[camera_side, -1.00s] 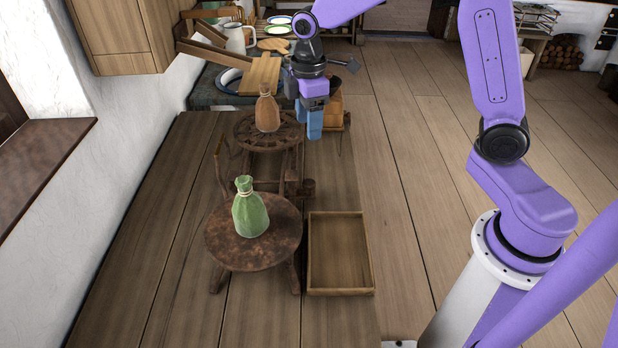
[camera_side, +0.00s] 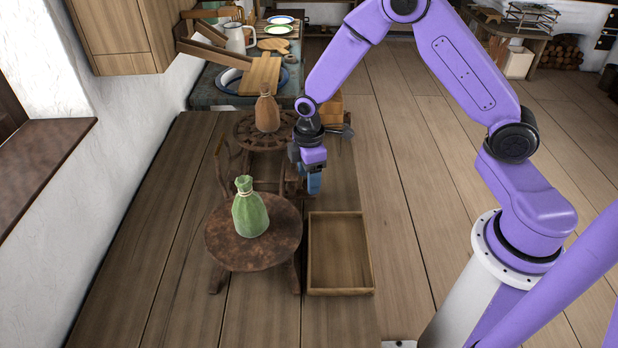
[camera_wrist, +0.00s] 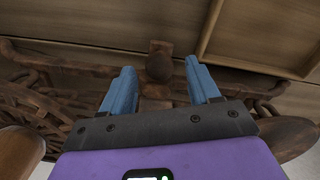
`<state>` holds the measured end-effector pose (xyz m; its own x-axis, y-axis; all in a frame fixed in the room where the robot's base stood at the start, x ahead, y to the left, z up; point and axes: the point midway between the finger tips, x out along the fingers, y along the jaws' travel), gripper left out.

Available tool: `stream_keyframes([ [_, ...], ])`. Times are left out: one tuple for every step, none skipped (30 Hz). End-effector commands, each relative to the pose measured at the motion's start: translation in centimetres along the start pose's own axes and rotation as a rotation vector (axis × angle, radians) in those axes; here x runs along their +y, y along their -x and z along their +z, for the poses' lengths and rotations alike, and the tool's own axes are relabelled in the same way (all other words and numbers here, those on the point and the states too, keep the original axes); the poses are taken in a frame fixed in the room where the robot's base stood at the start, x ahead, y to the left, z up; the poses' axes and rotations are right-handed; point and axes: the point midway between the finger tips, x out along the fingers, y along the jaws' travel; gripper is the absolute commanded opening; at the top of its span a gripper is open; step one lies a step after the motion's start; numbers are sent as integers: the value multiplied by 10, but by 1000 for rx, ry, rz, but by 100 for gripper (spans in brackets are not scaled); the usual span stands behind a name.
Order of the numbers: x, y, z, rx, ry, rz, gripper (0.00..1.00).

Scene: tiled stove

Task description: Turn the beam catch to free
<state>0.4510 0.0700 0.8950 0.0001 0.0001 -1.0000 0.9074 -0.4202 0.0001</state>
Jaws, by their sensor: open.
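A rusty brown balance-like device stands on the wooden surface, with a round plate (camera_side: 255,257) in front, a spoked pan (camera_side: 245,128) behind and a beam frame between them. In the wrist view a small brown knob (camera_wrist: 160,62), apparently the beam catch, sticks out of the frame. My gripper (camera_side: 314,186) is low at the right side of the frame and hides the knob in the side view. In the wrist view my gripper (camera_wrist: 160,67) is open, with one blue finger on each side of the knob and visible gaps. I cannot tell the catch's setting.
An empty wooden tray (camera_side: 340,290) lies close to the right. Boards and dishes stand at the back.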

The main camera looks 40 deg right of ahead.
Motion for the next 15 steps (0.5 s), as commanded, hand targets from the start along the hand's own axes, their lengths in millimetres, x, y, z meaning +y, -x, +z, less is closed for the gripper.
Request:
stream_keyframes([
  [0,-5,0,-1,0,-1,61],
  [0,-7,1,-2,-1,-1,61],
  [0,-8,0,-1,-1,-1,61],
  [0,-10,0,-1,-1,-1,61],
  [0,-10,0,0,-1,0,61],
  [0,-11,0,0,0,0,61],
  [0,-12,0,0,0,0,61],
  [0,-12,0,1,0,1,61],
  [0,-12,0,1,0,1,61],
  [0,-12,0,1,0,1,61],
  [0,-12,0,1,0,1,61],
  [0,-12,0,1,0,1,61],
  [0,-12,0,1,0,0,61],
  [0,-12,0,0,0,0,61],
  [0,-12,0,0,0,0,48],
])
